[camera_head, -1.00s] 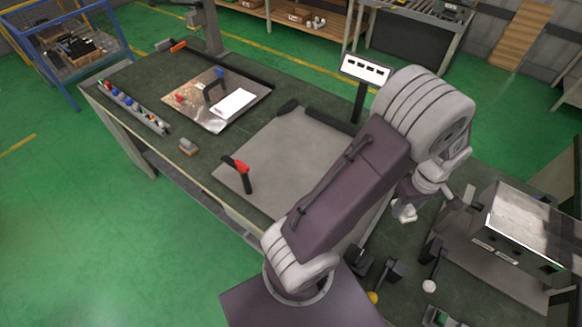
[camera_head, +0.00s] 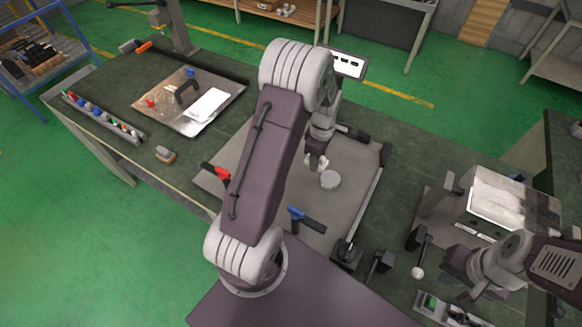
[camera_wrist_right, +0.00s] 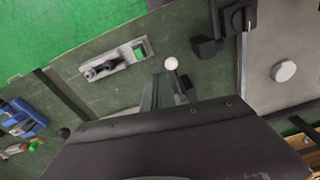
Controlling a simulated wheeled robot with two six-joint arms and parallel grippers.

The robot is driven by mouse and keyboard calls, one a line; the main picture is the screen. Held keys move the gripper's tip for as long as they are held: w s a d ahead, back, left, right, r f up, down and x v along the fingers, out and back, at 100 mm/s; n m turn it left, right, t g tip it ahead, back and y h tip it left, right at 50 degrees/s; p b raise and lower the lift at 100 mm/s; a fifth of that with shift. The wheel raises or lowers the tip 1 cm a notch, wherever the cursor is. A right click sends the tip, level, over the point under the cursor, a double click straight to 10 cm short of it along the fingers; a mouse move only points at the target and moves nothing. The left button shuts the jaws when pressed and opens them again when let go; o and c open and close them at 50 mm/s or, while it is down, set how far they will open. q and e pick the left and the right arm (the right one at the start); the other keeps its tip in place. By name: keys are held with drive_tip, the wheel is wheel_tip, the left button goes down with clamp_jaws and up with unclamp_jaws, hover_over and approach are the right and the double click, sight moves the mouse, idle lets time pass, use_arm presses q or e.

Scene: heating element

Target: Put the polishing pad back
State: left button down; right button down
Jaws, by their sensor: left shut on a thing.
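I cannot tell for sure which thing is the polishing pad. A small grey and tan block (camera_head: 165,154) lies at the left front of the bench. A pale grey disc (camera_head: 330,180) lies on the grey mat; the right wrist view shows it alone there (camera_wrist_right: 284,71). My left gripper (camera_head: 318,162) is above the mat, just beyond the disc in the picture. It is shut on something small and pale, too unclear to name. My right gripper (camera_head: 455,257) is at the right, near a metal box; its jaw opening is not clear.
A blue-handled tool (camera_head: 305,220) and a red-handled tool (camera_head: 217,172) are on the mat. A metal plate (camera_head: 150,108) and a rack of small parts (camera_head: 100,118) are further left. The metal box (camera_head: 510,200) and a white-knobbed lever (camera_head: 417,272) stand at right.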

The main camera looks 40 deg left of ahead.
use_arm(q)
drive_tip(key=a+f, duration=0.1)
drive_tip(key=a, duration=0.1)
drive_tip(key=s+a+f+p, duration=0.1)
drive_tip(key=a+f, duration=0.1)
drive_tip(key=a, duration=0.1)
drive_tip(key=a+f, duration=0.1)
drive_tip(key=a, duration=0.2)
drive_tip(key=shift+s+a+f+p, duration=0.1)
drive_tip(key=shift+s+f+p, duration=0.2)
drive_tip(key=shift+f, duration=0.05)
drive_tip(key=shift+a+f, duration=0.3)
wheel_tip(320, 180, down, 3)
drive_tip(key=shift+d+p, duration=0.1)
drive_tip(key=shift+p, duration=0.7)
drive_tip(key=shift+f, duration=0.3)
drive_tip(key=shift+f+b, duration=0.35)
drive_tip(key=shift+b, duration=0.15)
drive_tip(key=c, duration=0.9)
unclamp_jaws()
drive_tip(key=shift+o, duration=0.2)
drive_tip(key=shift+r, duration=0.15)
